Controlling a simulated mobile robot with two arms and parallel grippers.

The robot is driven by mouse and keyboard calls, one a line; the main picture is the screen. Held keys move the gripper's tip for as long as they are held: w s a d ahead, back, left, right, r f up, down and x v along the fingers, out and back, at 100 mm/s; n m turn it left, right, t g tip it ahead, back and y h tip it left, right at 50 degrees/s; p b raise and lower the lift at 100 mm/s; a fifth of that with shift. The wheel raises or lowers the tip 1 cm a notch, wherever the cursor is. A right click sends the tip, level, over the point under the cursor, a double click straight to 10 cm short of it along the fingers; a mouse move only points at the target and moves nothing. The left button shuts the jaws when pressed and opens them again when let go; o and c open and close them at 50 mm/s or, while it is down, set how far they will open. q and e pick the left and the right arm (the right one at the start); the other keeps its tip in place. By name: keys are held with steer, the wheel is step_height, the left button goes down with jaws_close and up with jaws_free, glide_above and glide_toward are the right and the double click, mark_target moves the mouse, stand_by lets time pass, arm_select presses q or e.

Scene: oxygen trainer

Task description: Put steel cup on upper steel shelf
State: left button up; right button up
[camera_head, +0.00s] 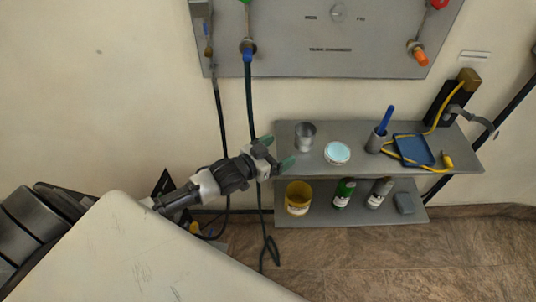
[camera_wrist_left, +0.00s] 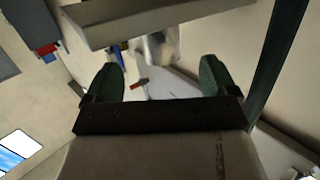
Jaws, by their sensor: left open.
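A small grey steel cup (camera_head: 305,135) stands upright near the left end of the upper steel shelf (camera_head: 300,168) in the head view. My left gripper (camera_head: 278,152) is open and empty at the left edge of that shelf, just left of the cup and apart from it. The left wrist view shows the two green fingertips of the gripper (camera_wrist_left: 158,78) spread wide with nothing held between them. A blurred silvery shape (camera_wrist_left: 158,45) lies beyond them; I cannot tell for certain whether it is the cup. My right gripper is out of view.
The upper shelf also holds a round pale-blue-topped container (camera_head: 337,154), a holder (camera_head: 376,143) with a blue item, and a blue tray (camera_head: 414,150). A yellow container (camera_head: 298,198), a green bottle (camera_head: 344,191) and a grey bottle (camera_head: 379,192) stand on the lower shelf. Hoses hang left.

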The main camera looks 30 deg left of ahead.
arm_select(q)
steer(key=v, duration=0.3)
steer(key=shift+s+a, duration=0.1)
steer(key=shift+s, duration=0.2)
stand_by(0.3)
